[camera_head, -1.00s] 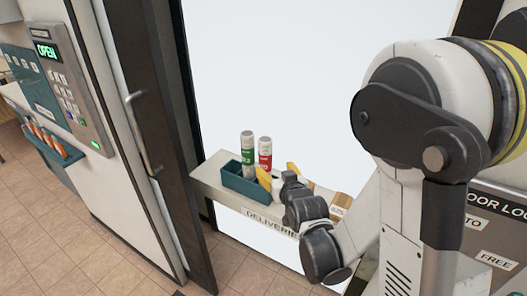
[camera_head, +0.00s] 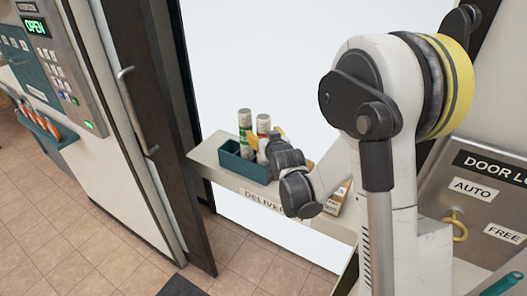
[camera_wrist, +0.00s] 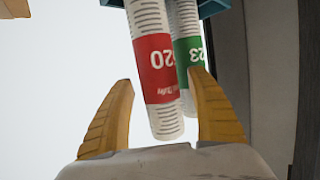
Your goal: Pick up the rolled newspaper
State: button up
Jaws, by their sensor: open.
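Two white rolled newspapers stand in a teal box (camera_head: 240,168) on the shelf. One has a red band (camera_head: 263,124) and one a green band (camera_head: 245,121). My gripper (camera_head: 262,137) is at the box, partly covering the red-banded roll. Which newspaper the task means is not clear.
The shelf (camera_head: 222,179) has a partly covered deliveries label. A small tan item (camera_head: 338,199) lies at its right. A dark door edge (camera_head: 178,130) stands left of the shelf. A door lock panel (camera_head: 485,200) with AUTO and FREE labels is at the right.

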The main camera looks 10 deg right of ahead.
jog(key=shift+c, duration=0.2)
grip_shut()
